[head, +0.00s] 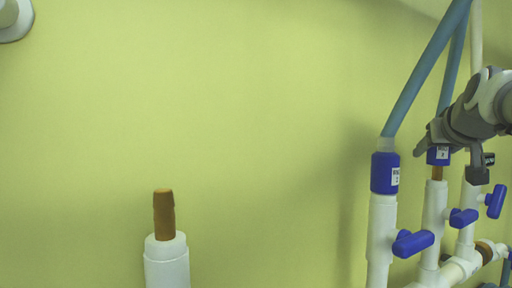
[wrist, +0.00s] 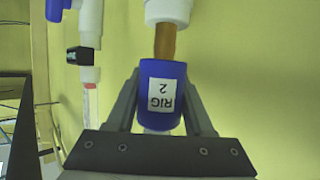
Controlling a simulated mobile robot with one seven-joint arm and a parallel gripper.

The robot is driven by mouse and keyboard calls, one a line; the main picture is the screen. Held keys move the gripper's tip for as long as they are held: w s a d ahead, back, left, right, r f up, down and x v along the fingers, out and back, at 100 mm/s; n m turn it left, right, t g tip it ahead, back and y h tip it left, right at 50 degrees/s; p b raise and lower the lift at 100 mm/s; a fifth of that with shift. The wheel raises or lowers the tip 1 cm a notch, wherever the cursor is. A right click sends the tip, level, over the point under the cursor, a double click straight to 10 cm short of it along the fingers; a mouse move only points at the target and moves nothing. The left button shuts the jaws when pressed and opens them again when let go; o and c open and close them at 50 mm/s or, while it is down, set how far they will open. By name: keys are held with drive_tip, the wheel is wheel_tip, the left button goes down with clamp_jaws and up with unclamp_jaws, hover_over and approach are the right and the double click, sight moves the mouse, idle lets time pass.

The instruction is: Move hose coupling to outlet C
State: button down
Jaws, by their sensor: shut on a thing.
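My gripper (wrist: 162,108) is shut on a blue hose coupling (wrist: 162,83) labelled "RIG 2". In the head view, the gripper (head: 436,148) holds this coupling (head: 438,157) over the middle pipe of the rack at right. A stretch of brass barb (wrist: 165,42) shows between the coupling and the white pipe end (wrist: 168,11). The coupling is in line with the barb; I cannot tell whether the barb's tip is inside it. A bare brass outlet barb (head: 164,213) stands upright on a separate white pipe (head: 167,262) at left. No outlet letter is readable.
Another blue coupling (head: 384,173) with a blue-grey hose (head: 425,70) sits on the rack's left pipe. Blue valve handles (head: 412,243) stick out from the rack. A dark fitting (head: 477,175) tops the pipe behind. The yellow wall between rack and left barb is clear.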

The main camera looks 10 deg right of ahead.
drive_tip(key=shift+f+b, duration=1.4)
idle(0.5)
drive_tip(key=shift+c, duration=1)
unclamp_jaws()
drive_tip(key=shift+s, duration=0.1)
drive_tip(key=v, duration=1.7)
drive_tip(key=shift+a+b, duration=0.2)
drive_tip(key=shift+b, duration=0.15)
drive_tip(key=shift+r, duration=0.15)
drive_tip(key=shift+s, duration=0.15)
